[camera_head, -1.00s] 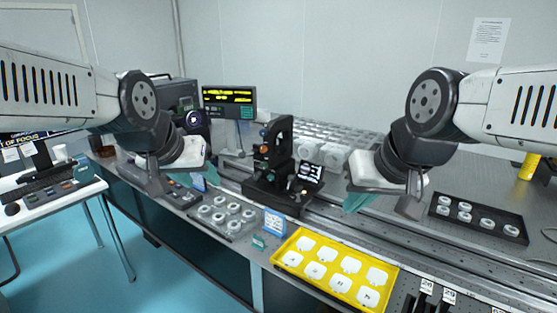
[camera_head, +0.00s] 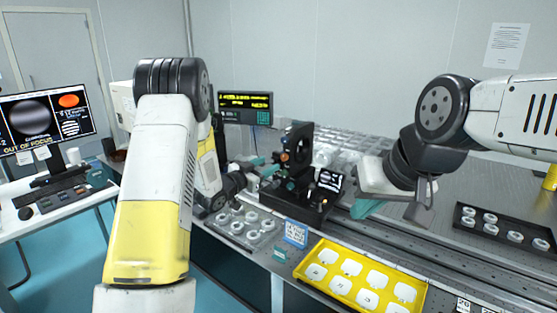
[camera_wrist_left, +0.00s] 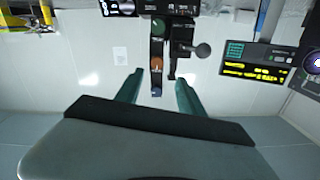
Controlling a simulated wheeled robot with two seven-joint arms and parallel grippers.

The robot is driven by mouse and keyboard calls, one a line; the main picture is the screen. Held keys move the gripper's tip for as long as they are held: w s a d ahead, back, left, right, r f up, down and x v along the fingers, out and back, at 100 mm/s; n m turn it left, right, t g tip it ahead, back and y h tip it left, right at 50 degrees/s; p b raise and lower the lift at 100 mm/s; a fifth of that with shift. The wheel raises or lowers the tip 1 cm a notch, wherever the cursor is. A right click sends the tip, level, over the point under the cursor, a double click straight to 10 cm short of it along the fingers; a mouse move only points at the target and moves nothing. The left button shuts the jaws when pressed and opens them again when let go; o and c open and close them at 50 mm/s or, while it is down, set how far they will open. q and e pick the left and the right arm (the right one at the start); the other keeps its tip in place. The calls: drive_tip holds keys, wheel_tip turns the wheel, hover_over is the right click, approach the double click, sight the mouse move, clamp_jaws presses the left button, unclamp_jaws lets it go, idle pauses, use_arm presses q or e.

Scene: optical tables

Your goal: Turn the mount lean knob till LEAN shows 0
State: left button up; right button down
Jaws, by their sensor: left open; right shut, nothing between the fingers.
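The black upright mount (camera_head: 298,150) stands on a dark base on the bench, with small coloured knobs on its side. In the left wrist view it shows a green knob (camera_wrist_left: 158,24), an orange knob (camera_wrist_left: 157,64) and a small blue end (camera_wrist_left: 156,92). I cannot read which is the lean knob. My left gripper (camera_head: 262,166) is open beside the mount; in its wrist view the teal fingers (camera_wrist_left: 157,86) stand either side of the orange and blue parts, apart from them. My right gripper (camera_head: 368,206) is shut and empty, right of the mount. The LEAN reading is not legible.
A readout with yellow text (camera_head: 246,106) stands behind the mount. A clear tray of round parts (camera_head: 240,228), a yellow tray (camera_head: 345,288) and a black tray (camera_head: 505,228) lie on the bench. A monitor at left reads OUT OF FOCUS (camera_head: 42,120).

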sight(283, 158)
use_arm(q)
drive_tip(key=x, duration=0.8)
drive_tip(key=shift+s+d+f, duration=0.2)
drive_tip(key=shift+c, duration=0.5)
clamp_jaws()
